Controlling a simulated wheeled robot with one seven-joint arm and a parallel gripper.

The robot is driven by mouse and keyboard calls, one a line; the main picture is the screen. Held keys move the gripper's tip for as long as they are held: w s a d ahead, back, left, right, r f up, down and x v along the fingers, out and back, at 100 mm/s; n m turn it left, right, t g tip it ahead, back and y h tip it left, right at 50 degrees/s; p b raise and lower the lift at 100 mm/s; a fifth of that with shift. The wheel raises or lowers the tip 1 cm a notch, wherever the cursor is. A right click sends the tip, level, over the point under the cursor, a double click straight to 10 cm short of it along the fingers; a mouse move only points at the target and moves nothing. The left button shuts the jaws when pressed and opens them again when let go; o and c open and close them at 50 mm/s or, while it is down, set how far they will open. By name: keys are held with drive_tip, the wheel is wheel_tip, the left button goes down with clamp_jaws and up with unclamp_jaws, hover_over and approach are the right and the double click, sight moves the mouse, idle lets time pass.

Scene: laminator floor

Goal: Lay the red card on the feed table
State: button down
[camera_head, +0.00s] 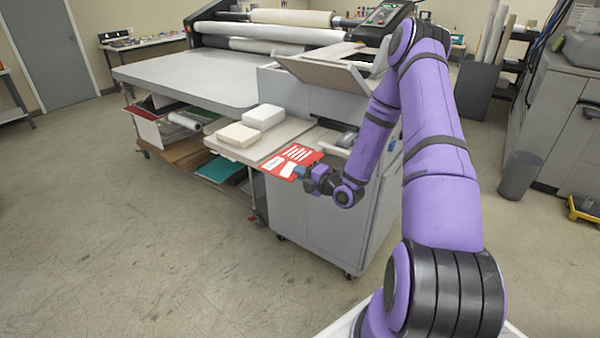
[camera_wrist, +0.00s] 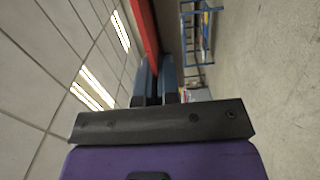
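The red card (camera_head: 290,160) has white markings and shows in the head view at the front right end of a low, light table (camera_head: 238,152). My gripper (camera_head: 304,173) is at the card's near right corner. In the wrist view the card (camera_wrist: 144,28) is a red strip seen almost edge-on, running up from between the two fingers (camera_wrist: 157,82), which are closed on it. The card overlaps the table's end in the head view; I cannot tell if it touches. A large grey table (camera_head: 190,78) lies behind. Which one is the feed table is not marked.
White stacks (camera_head: 263,116) and (camera_head: 238,135) sit on the low table, left of the card. A grey cabinet machine (camera_head: 320,215) with a raised lid (camera_head: 322,74) stands beside it. Large rolls (camera_head: 270,33) are behind. The floor at left is clear.

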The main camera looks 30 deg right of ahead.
drive_tip(key=shift+f, duration=0.1)
drive_tip(key=c, duration=1.3)
unclamp_jaws()
drive_tip(key=shift+c, duration=0.2)
